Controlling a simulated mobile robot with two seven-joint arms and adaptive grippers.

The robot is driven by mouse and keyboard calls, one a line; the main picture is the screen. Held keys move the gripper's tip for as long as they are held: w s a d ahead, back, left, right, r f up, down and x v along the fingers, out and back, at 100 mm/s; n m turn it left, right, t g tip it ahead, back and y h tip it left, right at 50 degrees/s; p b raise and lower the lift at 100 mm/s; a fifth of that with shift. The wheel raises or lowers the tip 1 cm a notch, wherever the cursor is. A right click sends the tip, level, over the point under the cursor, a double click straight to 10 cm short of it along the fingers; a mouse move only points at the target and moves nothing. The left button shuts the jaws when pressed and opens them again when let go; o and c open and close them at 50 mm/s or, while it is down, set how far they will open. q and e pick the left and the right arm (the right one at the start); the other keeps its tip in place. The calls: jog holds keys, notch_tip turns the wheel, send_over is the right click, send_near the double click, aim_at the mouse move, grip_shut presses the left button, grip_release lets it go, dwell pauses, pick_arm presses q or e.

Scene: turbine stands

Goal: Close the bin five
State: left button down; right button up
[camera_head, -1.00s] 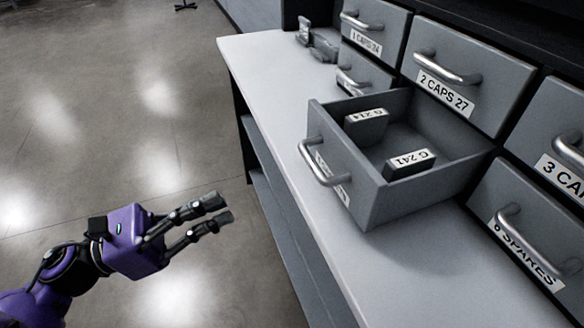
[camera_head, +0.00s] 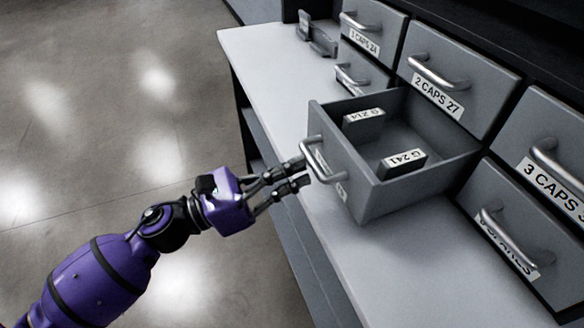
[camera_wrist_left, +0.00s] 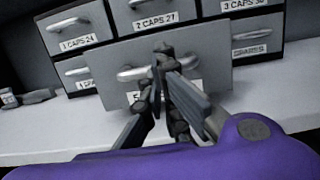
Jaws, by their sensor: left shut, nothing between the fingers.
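Bin five (camera_head: 366,195) is a grey drawer pulled out over the white worktop, with a silver bar handle (camera_head: 322,162) on its front. Two dark blocks lie inside: one labelled G 214 (camera_head: 362,124) and one labelled G 241 (camera_head: 402,164). My left gripper (camera_head: 304,172) is shut and empty, with its fingertips close to the handle side of the drawer front; I cannot tell whether they touch. In the left wrist view the fingers (camera_wrist_left: 163,65) stand in front of the bin's front panel (camera_wrist_left: 205,62) and hide part of its label. My right gripper is not in view.
Closed bins surround it: 2 CAPS 27 (camera_head: 465,84) above, 1 CAPS 24 (camera_head: 372,27) at upper left, 3 CAPS (camera_head: 556,150) at right and SPARES (camera_head: 525,235) below that. Grey parts (camera_head: 316,36) lie at the worktop's far end. The worktop (camera_head: 385,262) before the bins is clear.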

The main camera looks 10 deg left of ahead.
aim_at(392, 143)
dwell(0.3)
pick_arm(q)
jog(key=f+x, duration=0.1)
jog(key=x, duration=0.6)
jog(key=f+x, duration=0.1)
jog(key=x, duration=0.5)
jog(key=f+x, duration=0.2)
jog(key=x, duration=0.5)
jog(key=shift+w+d+p, duration=0.35)
jog(key=shift+w+d, duration=0.05)
jog(key=shift+d, duration=0.15)
jog(key=shift+r, duration=0.1)
